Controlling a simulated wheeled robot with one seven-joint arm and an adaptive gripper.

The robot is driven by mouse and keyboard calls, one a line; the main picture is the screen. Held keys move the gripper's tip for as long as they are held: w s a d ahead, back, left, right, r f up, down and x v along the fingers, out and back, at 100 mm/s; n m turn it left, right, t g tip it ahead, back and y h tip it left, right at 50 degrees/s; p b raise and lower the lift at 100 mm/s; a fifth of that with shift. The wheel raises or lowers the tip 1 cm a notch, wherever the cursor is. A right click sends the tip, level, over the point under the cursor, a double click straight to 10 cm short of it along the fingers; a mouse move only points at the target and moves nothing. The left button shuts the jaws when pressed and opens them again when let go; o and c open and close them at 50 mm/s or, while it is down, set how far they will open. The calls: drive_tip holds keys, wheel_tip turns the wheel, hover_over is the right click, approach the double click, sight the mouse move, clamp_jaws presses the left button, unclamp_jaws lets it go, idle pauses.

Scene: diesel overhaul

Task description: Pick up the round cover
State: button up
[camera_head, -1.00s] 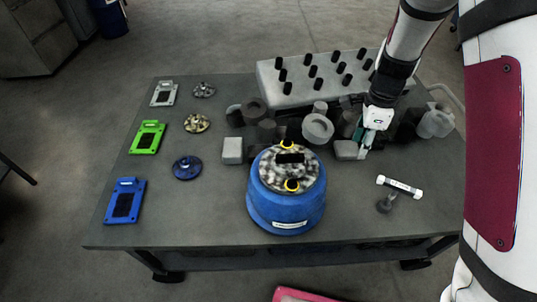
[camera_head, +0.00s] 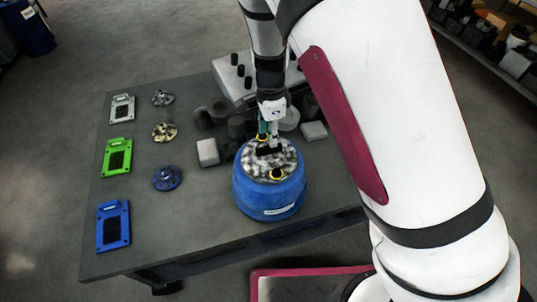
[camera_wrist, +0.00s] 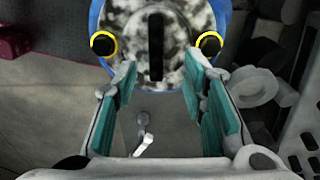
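The round cover (camera_head: 286,157) is a mottled black-and-white disc on top of a blue drum (camera_head: 268,198). It has a black bar handle across its middle and two yellow-ringed knobs. My gripper (camera_head: 268,138) points down above the far part of the cover, close to the handle; whether it touches cannot be told. In the wrist view my gripper (camera_wrist: 161,75) is open, with green pads apart and nothing between them. The cover (camera_wrist: 180,35) lies ahead of the fingertips there, its bar handle (camera_wrist: 156,47) lined up with the gap.
Grey blocks (camera_head: 208,152) and cylinders crowd behind the drum. A pegged grey block (camera_head: 232,82) is at the back.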

sight(269, 147)
drive_tip(key=shift+s+a+f+p, duration=0.15)
drive_tip(key=shift+f+p, duration=0.1)
drive_tip(key=shift+f, duration=1.1)
drive_tip(key=shift+s+f+p, duration=0.15)
drive_tip(key=shift+f+p, duration=0.05)
drive_tip(key=shift+f, duration=1.1)
clamp_jaws()
